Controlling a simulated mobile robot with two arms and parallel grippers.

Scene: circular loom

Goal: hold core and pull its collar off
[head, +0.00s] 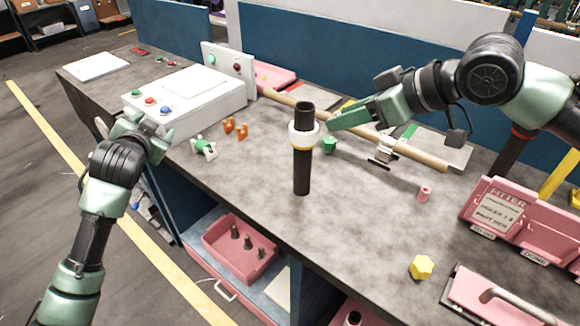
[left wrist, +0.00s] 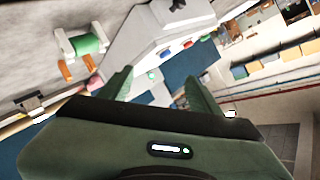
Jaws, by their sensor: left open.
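A black core (head: 302,175) stands upright on the workbench in the head view. A white collar (head: 302,137) with a yellowish lower band sits around its upper part, below the dark top end. My right gripper (head: 332,122) reaches in from the right, its green fingertips just right of the collar; I cannot tell whether its jaws are parted. My left gripper (head: 148,132) is over the bench's left edge by the white control box, open and empty. In the left wrist view its fingers (left wrist: 160,88) are apart with nothing between them.
The white control box (head: 185,100) with coloured buttons stands at the back left. Orange pieces (head: 236,128) and a green-and-white spool (head: 204,148) lie near it. A long wooden rod (head: 350,130) lies behind the core. Pink bins (head: 520,225) stand at right.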

